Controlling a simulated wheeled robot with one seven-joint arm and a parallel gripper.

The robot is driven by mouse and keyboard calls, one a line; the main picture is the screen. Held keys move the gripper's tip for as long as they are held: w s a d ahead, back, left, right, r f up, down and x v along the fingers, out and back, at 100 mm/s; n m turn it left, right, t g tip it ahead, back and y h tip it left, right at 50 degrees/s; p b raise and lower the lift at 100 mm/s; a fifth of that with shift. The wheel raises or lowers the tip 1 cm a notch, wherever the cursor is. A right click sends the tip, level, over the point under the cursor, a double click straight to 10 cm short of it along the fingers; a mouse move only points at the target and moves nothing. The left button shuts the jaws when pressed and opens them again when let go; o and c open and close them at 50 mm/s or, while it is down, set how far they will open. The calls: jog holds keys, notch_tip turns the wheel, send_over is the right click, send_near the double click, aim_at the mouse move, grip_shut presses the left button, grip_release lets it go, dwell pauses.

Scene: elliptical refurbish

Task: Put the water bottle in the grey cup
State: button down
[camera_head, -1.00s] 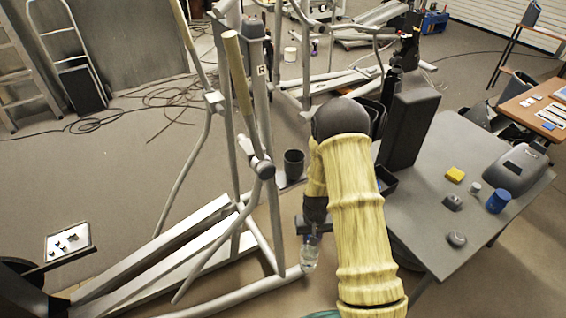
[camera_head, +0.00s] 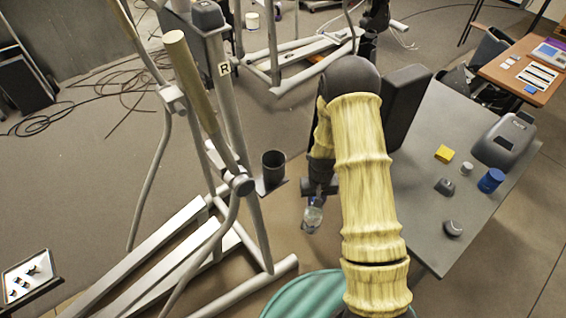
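The dark grey cup (camera_head: 273,167) stands upright on a small shelf on the elliptical's frame, left of my arm. My gripper (camera_head: 316,192) points downward to the right of the cup and somewhat lower in the picture. It is shut on a clear water bottle (camera_head: 312,216), which hangs below the fingers over the floor, apart from the cup. The fingers are small and partly dark in this view. The inside of the cup is dark, and I cannot make out anything in it.
The elliptical's upright bars (camera_head: 228,100) rise just left of the cup. A grey table (camera_head: 420,190) on the right holds a yellow block (camera_head: 444,153), a blue cylinder (camera_head: 491,180) and several small grey things. Open floor lies at far left.

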jog(key=shift+w+d, duration=0.2)
jog(key=shift+w, duration=0.1)
jog(key=shift+r, duration=0.2)
